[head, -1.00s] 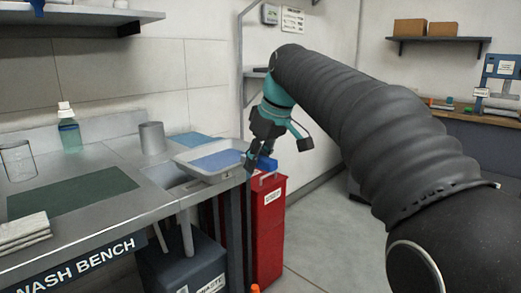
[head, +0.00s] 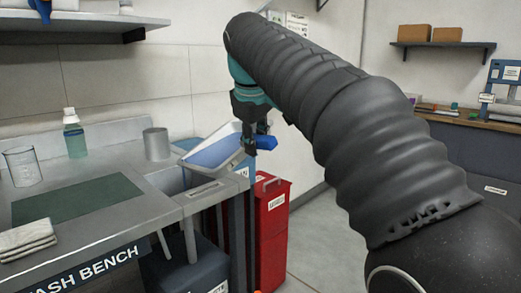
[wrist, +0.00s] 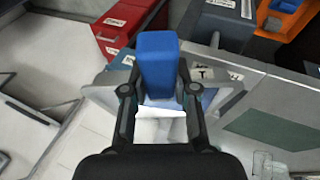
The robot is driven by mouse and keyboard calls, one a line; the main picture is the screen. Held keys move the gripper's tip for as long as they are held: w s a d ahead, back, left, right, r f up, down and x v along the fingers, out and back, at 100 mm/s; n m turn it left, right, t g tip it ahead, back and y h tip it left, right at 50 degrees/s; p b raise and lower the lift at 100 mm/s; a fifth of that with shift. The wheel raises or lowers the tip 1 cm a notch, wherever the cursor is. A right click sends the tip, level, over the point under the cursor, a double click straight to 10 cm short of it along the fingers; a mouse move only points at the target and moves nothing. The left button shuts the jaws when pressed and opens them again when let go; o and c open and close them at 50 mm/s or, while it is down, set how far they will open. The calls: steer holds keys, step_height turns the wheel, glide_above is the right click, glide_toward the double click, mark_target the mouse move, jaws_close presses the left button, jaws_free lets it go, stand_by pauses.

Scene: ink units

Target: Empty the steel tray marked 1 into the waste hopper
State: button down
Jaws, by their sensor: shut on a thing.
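The steel tray (head: 192,162) has a blue inside and is in the air over the right end of the wash bench, tilted. It also shows below the fingers in the wrist view (wrist: 226,97), with a pale label whose mark I cannot read surely. My gripper (head: 250,146) is at the tray's right end, shut on its blue handle (head: 266,142); the handle is large between the fingers in the wrist view (wrist: 157,65). A dark grey box (head: 185,272) with a partly hidden label stands under the bench; I cannot tell if it is the waste hopper.
A red bin (head: 271,235) stands right of the bench. On the bench (head: 150,215) are a steel cup (head: 155,142), a beaker (head: 22,166), a bottle (head: 74,138), a green mat (head: 78,199) and folded cloths (head: 26,236). The floor at right is clear.

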steer(key=shift+s+a+r+t+h, duration=0.15)
steer(key=shift+a+r+t+h, duration=0.1)
steer(key=shift+r, duration=0.2)
steer(key=shift+s+a+r+t+h, duration=0.15)
steer(key=shift+a+r+h, duration=0.1)
steer(key=shift+r, duration=0.15)
steer(key=shift+s+a+r, duration=0.1)
steer(key=shift+a+r, duration=0.05)
steer(key=shift+r, duration=0.3)
steer(key=s+a+r+n+t+h, duration=0.1)
steer(key=s+a+r+t+h, duration=0.2)
steer(key=a+h, duration=0.1)
steer(key=shift+a+r+n+h+p, duration=0.3)
steer(key=shift+a+r, duration=0.05)
steer(key=shift+r, duration=0.05)
stand_by(0.4)
